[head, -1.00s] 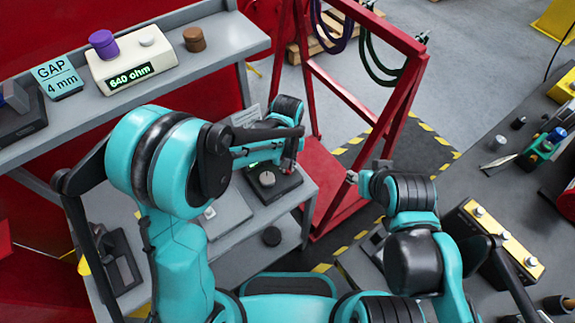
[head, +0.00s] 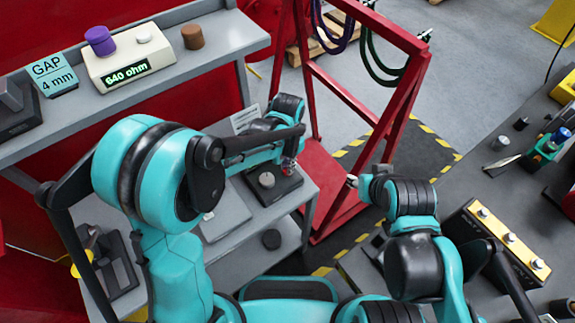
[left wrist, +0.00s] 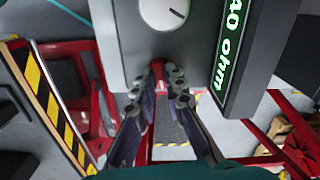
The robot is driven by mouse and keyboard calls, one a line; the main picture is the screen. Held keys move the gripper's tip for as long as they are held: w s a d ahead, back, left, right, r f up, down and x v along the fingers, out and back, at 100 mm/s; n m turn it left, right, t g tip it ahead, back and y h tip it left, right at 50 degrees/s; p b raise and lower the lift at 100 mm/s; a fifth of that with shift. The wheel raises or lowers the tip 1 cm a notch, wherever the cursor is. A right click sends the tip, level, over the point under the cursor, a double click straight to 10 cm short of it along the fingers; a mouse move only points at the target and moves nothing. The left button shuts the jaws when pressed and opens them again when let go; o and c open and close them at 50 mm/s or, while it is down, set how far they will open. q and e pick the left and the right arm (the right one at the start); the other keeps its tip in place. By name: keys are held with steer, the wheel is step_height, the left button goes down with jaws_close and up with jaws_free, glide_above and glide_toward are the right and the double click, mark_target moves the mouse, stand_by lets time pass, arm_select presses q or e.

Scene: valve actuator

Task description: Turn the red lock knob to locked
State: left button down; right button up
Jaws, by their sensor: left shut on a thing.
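The red lock knob (left wrist: 158,75) sits at the edge of a dark grey box, between the fingertips of my left gripper (left wrist: 164,84). The fingers are shut on it and hide most of it, so its exact angle is unclear. The box (head: 280,192) has a pale round dial (head: 267,180), which also shows in the left wrist view (left wrist: 163,12) with a dark pointer line. In the head view, my left gripper (head: 288,166) is at the box's far right edge. My right gripper (head: 352,181) hangs away from the box, its fingers too small to judge.
A red frame (head: 385,125) with hanging cables stands to the right. The upper shelf (head: 160,82) holds a cream meter (head: 130,60) reading 640 ohm. Right workbench (head: 470,180) carries tools.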

arm_select(q)
steer(key=shift+m, duration=0.8)
steer(key=c, duration=1.6)
jaws_free()
steer(key=shift+r, duration=0.1)
step_height(320, 180, up, 12)
steer(key=shift+f, duration=0.1)
steer(key=shift+f, duration=0.1)
